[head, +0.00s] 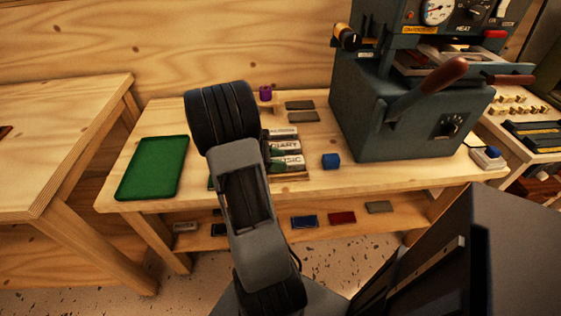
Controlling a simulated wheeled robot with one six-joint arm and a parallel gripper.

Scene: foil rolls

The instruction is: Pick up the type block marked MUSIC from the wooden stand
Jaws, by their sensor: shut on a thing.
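The type block whose visible letters read "SIC" (292,161), which fits MUSIC, is at the front of a row of blocks on the wooden stand (292,177). Its left end is hidden. A block ending in "ARY" (287,146) and another block (284,133) lie behind it. My arm stands in front and covers the left of the stand. Only a small dark part of my gripper (273,166) shows, at the left end of the MUSIC block. It is shut on that block. The fingertips are mostly hidden, and I cannot tell whether the block is lifted.
A green tray (152,168) lies left on the wooden table. A blue cube (331,161) is right of the stand, before a large dark press (385,110). Dark plates (302,117) and a purple roll (265,93) are behind. The lower shelf (270,235) holds several small blocks.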

